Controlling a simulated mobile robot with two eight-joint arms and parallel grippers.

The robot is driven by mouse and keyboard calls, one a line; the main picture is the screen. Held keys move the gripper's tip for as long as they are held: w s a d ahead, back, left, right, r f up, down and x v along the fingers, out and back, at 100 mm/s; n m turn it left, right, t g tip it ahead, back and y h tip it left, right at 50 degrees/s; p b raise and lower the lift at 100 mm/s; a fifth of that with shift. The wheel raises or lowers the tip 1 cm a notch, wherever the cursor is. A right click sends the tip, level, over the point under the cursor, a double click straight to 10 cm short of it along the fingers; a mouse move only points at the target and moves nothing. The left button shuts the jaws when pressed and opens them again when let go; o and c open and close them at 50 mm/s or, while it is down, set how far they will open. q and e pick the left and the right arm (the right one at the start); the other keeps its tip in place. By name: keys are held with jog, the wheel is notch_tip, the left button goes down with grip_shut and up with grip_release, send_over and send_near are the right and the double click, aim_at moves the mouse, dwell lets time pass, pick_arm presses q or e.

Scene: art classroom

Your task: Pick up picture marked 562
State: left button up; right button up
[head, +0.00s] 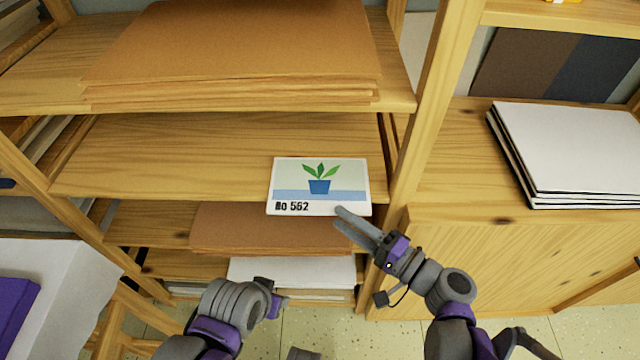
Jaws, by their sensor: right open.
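The picture marked 562 (320,172) is a small white-bordered card with a green plant in a blue pot and the number printed at its lower left. It is at the front edge of a wooden shelf (170,160), and its lower part reaches past that edge. My right gripper (339,217) is open, with its two grey fingers at the picture's lower right corner. One finger overlaps the corner in view; I cannot tell whether it touches. No part of the picture is between the fingers as far as I can see. My left arm shows at the bottom, its fingers out of sight.
A stack of brown boards (240,50) lies on the shelf above. A brown sheet (250,230) and white paper (290,270) lie on lower shelves. A wooden upright (430,110) stands right of the picture. White boards (570,150) lie on the cabinet at right.

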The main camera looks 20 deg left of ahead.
aim_at(331, 210)
jog(key=x, duration=0.4)
jog(key=shift+w+a+f+b, duration=0.1)
jog(key=shift+w+b, duration=0.05)
jog(key=shift+b, duration=0.15)
grip_shut()
